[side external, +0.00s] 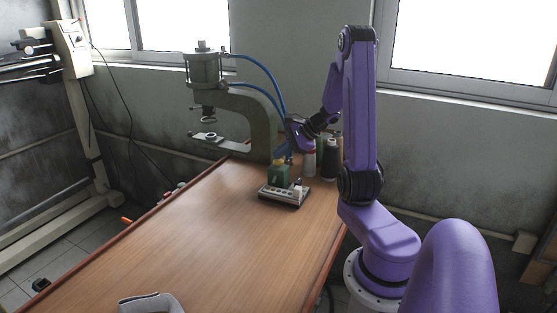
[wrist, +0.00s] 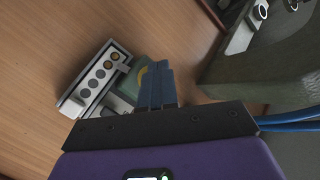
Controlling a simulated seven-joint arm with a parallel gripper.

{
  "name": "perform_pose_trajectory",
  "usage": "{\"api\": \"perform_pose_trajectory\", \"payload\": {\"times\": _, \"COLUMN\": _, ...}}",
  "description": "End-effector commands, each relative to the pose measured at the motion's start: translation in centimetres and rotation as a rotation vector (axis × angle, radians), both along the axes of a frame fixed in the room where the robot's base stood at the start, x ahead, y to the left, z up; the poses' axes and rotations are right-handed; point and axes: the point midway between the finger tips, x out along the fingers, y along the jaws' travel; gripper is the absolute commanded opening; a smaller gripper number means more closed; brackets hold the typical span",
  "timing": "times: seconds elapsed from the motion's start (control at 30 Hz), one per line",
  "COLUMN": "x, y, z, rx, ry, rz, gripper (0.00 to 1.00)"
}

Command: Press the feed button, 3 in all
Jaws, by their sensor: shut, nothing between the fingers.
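A small control unit (side external: 285,196) with a pale sloped panel sits on the table below my gripper. In the wrist view its panel (wrist: 68,105) carries a row of several round spots, two amber at the upper end and the rest grey. A green housing (side external: 279,174) rises behind the panel. In the wrist view a round yellow part, perhaps the button, shows on the green housing (wrist: 123,84), partly hidden by my fingers. My gripper (wrist: 157,66) has blue fingers, shut together and empty, over the yellow part's right side. I cannot tell whether they touch it.
A green C-frame press (side external: 262,115) with blue air hoses stands at the table's back edge. Several bottles (side external: 331,160) stand right of the unit, close to my arm. The wooden table (side external: 190,235) is clear in front; a pale object (side external: 150,304) lies at its near edge.

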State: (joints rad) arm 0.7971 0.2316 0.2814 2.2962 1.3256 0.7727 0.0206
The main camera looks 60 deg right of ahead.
Motion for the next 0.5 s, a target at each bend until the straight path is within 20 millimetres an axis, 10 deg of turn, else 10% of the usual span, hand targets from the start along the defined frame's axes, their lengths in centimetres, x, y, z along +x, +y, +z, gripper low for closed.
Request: {"api": "perform_pose_trajectory", "payload": {"times": 0.5, "x": -0.1, "y": 0.0, "z": 1.7, "rx": 0.0, "ry": 0.001, "rz": 0.001, "gripper": 0.0}}
